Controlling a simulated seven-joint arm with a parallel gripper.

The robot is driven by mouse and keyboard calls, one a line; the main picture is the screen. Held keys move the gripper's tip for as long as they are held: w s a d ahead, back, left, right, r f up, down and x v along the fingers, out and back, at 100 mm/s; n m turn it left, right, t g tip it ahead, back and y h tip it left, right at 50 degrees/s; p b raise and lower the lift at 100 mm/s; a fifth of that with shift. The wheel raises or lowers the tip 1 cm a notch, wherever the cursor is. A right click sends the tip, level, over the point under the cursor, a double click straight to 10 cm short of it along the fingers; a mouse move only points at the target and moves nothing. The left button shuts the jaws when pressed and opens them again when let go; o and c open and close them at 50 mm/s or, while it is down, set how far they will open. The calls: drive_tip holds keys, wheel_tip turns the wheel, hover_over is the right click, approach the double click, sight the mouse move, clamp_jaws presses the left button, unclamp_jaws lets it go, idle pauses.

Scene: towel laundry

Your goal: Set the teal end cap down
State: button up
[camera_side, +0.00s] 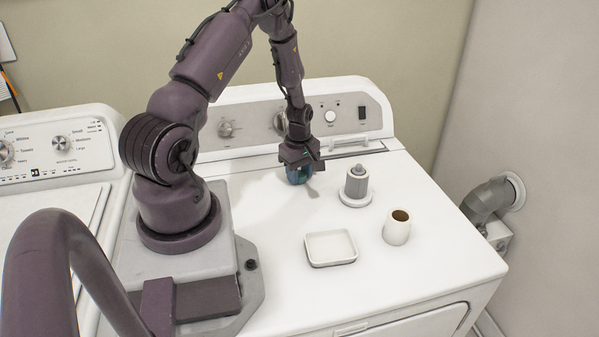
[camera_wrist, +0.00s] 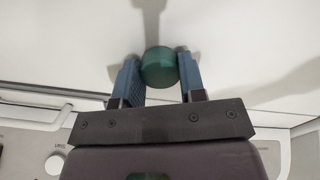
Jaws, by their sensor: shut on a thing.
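The teal end cap (camera_wrist: 159,67) is a short, round, dark green-blue piece between my two fingers in the wrist view. My gripper (camera_wrist: 159,75) is shut on it, one blue finger on each side. In the side view my gripper (camera_side: 300,175) points down over the back part of the white machine top, left of a grey cylinder on a round white base. The cap is mostly hidden there by the fingers. A shadow lies on the top beside the gripper; the exact height of the cap above the surface is hard to tell.
The grey cylinder (camera_side: 356,182) stands upright right of my gripper. A shallow square white tray (camera_side: 330,261) lies nearer the front, with a cream cup (camera_side: 397,227) to its right. The control panel (camera_side: 260,122) rises behind. The machine top (camera_side: 285,290) is clear around the tray.

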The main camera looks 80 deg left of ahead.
drive_tip(key=o, duration=1)
drive_tip(key=shift+f, duration=0.1)
drive_tip(key=shift+c, duration=0.2)
drive_tip(key=w+d+r+m+t, duration=0.1)
drive_tip(key=w+d+r+m, duration=0.15)
drive_tip(key=r, duration=0.75)
drive_tip(key=w+d+r+m, duration=0.15)
drive_tip(key=d+r, duration=0.25)
drive_tip(key=r, duration=0.7)
drive_tip(key=s+d+r+m+t, duration=0.3)
drive_tip(key=d+r+m, duration=0.75)
drive_tip(key=d, duration=0.35)
drive_tip(key=s+d+r+m+t, duration=0.1)
drive_tip(key=s+d+r+m, duration=0.2)
drive_tip(key=s+d+m, duration=0.4)
drive_tip(key=shift+s+d+r+m+t, duration=0.2)
drive_tip(key=shift+d+r+m+t, duration=0.1)
drive_tip(key=shift+m, duration=0.15)
